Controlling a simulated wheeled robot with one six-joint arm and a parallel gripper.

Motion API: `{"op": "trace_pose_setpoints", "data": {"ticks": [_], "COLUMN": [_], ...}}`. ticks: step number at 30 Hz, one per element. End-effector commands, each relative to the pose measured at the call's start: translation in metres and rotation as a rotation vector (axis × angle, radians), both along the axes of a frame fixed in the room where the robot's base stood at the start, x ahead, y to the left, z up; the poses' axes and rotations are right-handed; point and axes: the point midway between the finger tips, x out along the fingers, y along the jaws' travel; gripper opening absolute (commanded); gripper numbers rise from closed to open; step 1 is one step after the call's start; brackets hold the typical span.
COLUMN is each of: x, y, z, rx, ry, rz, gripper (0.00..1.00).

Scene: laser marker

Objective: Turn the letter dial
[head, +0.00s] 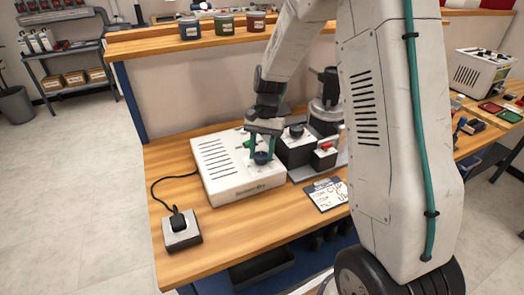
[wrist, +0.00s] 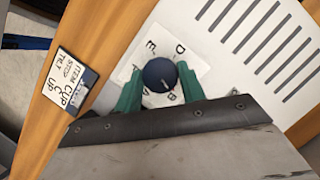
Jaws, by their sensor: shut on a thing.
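The letter dial is a dark blue round knob (wrist: 160,75) on a white plate with letters (wrist: 182,54), set in the top of a white box. The knob's pointer mark cannot be made out.
A clipboard (head: 326,193) with handwriting lies to the right of the box. A black device with a red switch (head: 326,147) stands behind it. A black plug on a grey block (head: 181,230) sits at front left, with a cable to the box. Jars stand on the shelf above.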

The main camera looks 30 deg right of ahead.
Motion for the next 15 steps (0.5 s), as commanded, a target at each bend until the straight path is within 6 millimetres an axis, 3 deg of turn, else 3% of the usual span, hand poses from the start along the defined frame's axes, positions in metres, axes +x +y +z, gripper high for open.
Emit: {"op": "trace_pose_setpoints", "data": {"ticks": [15], "x": [0.0023], "y": [0.0029], "z": [0.0002], "rx": [-0.001], "ry": [-0.002], "rz": [0.485], "gripper": [0.17]}}
